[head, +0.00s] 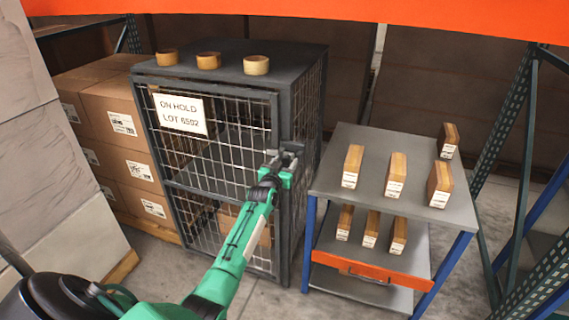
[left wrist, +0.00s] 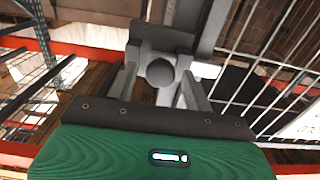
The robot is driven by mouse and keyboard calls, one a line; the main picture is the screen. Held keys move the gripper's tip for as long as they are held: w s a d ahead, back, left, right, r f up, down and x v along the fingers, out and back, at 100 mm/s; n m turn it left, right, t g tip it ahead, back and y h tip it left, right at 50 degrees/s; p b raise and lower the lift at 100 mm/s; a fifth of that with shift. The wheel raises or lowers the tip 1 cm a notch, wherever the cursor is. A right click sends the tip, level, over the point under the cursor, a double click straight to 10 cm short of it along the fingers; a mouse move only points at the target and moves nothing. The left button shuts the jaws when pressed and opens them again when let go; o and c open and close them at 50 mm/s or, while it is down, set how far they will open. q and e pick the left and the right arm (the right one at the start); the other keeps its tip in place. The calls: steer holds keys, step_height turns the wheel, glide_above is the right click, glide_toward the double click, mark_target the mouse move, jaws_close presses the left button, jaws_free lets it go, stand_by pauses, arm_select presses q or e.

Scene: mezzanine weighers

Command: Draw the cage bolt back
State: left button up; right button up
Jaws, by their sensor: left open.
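The wire-mesh cage (head: 225,150) stands in the middle of the head view with its door shut. The grey cage bolt (head: 291,150) sits at the right edge of the door, partly hidden by my gripper. My left gripper (head: 279,163) is at the bolt. In the left wrist view, the bolt's round grey knob (left wrist: 160,72) lies between the two fingers of my left gripper (left wrist: 160,84). The fingers are open, with a gap visible on both sides of the knob. My right gripper is not in view.
A sign (head: 180,113) reading "ON HOLD LOT 6592" hangs on the door. Several round wooden pieces stand on the cage top (head: 225,56). A grey cart (head: 375,190) with wooden blocks stands close on the right. Cardboard boxes (head: 120,125) are stacked left.

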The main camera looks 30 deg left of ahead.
arm_select(q)
jaws_close()
steer(key=d, duration=0.2)
steer(key=w+d+p, duration=0.1)
steer(key=d, duration=0.1)
steer(key=shift+d+f, duration=0.1)
steer(key=shift+d, duration=0.25)
steer(key=shift+c, duration=1.6)
jaws_free()
steer(key=shift+d, duration=0.1)
steer(key=o, duration=0.3)
steer(key=shift+w+d, duration=0.1)
steer(key=shift+d, duration=0.05)
